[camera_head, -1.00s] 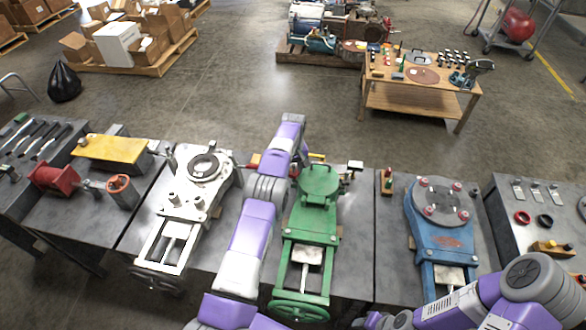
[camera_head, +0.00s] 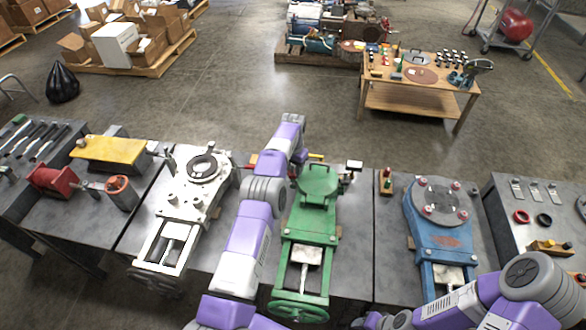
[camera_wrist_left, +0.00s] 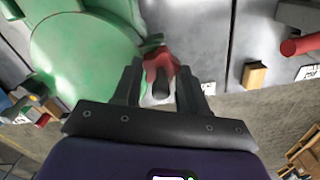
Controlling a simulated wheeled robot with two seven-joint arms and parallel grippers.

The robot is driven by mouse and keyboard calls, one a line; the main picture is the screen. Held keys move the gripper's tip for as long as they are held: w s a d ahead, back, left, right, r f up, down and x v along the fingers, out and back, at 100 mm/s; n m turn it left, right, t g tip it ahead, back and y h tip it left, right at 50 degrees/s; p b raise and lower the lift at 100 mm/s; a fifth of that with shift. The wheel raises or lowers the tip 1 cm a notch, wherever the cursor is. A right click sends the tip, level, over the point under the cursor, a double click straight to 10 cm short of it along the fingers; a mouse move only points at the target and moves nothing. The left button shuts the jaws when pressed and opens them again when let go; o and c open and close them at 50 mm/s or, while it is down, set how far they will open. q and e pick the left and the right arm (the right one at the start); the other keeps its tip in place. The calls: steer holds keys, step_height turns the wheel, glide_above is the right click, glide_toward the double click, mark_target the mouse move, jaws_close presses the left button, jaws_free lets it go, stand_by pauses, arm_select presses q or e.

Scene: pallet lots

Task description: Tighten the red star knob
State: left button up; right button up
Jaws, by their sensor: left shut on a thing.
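The red star knob (camera_wrist_left: 160,65) shows in the left wrist view beside the round green body of the green valve (camera_wrist_left: 85,55). My left gripper (camera_wrist_left: 161,88) is shut on the knob, with one dark finger on each side and a dark stub between them. In the head view my left arm reaches over the table to the far end of the green valve (camera_head: 318,185). The arm and hand hide the knob there. My right arm is at the lower right; its gripper is out of view.
A white valve (camera_head: 190,195) stands left of my left arm, and a blue valve (camera_head: 445,235) stands to the right. A red cylinder (camera_wrist_left: 302,45) and a small wooden block (camera_wrist_left: 255,75) lie near the gripper. Open floor (camera_head: 210,110) lies beyond the table.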

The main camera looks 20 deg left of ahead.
arm_select(q)
steer(key=shift+m, duration=0.5)
steer(key=o, duration=1.1)
steer(key=shift+c, duration=0.2)
step_height(320, 180, up, 8)
steer(key=shift+f+p, duration=0.2)
steer(key=shift+p, duration=0.9)
